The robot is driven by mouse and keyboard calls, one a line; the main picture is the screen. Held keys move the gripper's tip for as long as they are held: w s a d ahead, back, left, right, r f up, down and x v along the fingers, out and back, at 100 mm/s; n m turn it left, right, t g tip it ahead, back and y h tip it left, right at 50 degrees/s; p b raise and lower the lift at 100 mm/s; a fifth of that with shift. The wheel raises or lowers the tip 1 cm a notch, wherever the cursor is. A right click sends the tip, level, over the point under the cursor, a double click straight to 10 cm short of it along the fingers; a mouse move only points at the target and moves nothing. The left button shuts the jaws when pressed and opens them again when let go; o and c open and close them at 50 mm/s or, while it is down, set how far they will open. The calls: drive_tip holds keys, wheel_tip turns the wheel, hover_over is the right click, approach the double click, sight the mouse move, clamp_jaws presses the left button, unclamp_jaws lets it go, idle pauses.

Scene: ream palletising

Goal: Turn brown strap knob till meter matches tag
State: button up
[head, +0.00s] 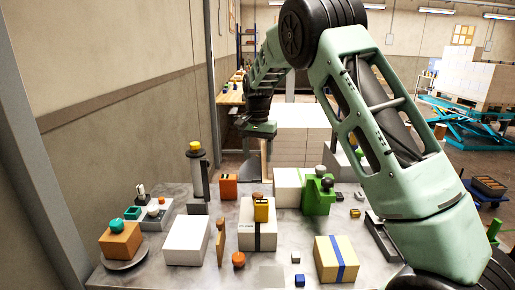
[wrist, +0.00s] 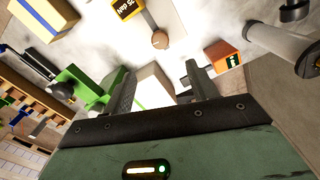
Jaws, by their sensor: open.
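A white ream (head: 257,235) with a dark strap lies mid-table. On it stands a yellow meter (head: 261,211) with a dark face, and a small brown knob (head: 257,196) shows just behind it. In the wrist view the brown knob (wrist: 160,40) is a round disc on the strap line, beside the meter (wrist: 128,8), whose upside-down text seems to read 55 daN. No tag value can be read. My gripper (wrist: 160,72) is open and empty, apart from the knob, with its fingers spread. In the head view my gripper (head: 262,150) hangs above the table's back edge.
A green device (head: 318,194) and an orange box (head: 229,186) stand behind the ream. A tall grey post (head: 198,177) rises at back left. White (head: 187,241) and yellow (head: 336,259) boxes flank the ream, with an orange knob (head: 238,260) in front.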

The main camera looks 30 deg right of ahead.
drive_tip(key=shift+r, duration=1.5)
